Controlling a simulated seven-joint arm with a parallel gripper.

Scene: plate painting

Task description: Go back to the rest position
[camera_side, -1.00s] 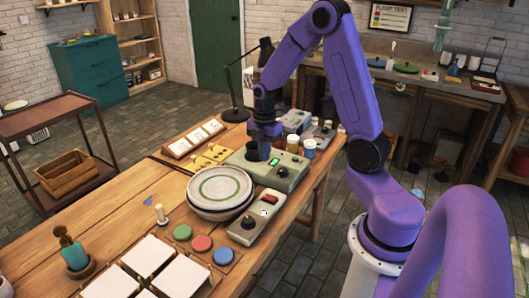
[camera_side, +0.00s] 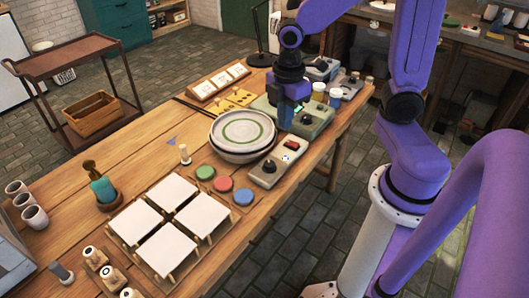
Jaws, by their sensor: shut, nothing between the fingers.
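My gripper (camera_side: 287,112) points down over the green-grey control box (camera_side: 312,122) on the wooden table, just right of the plate. Its fingers are close together and empty. The box has a dark knob, and part of it is hidden behind my gripper. The plate (camera_side: 243,127), pale with a green ring, rests on a stacked grey dish or turntable. I cannot tell whether the fingertips touch the box.
A smaller grey box with a red switch (camera_side: 275,163) stands in front of the plate. Green, red and blue paint discs (camera_side: 223,184) lie nearby. White tiles (camera_side: 168,250), a brush pot (camera_side: 104,190) and cups (camera_side: 35,217) occupy the left. Bare wood (camera_side: 140,140) lies behind them.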

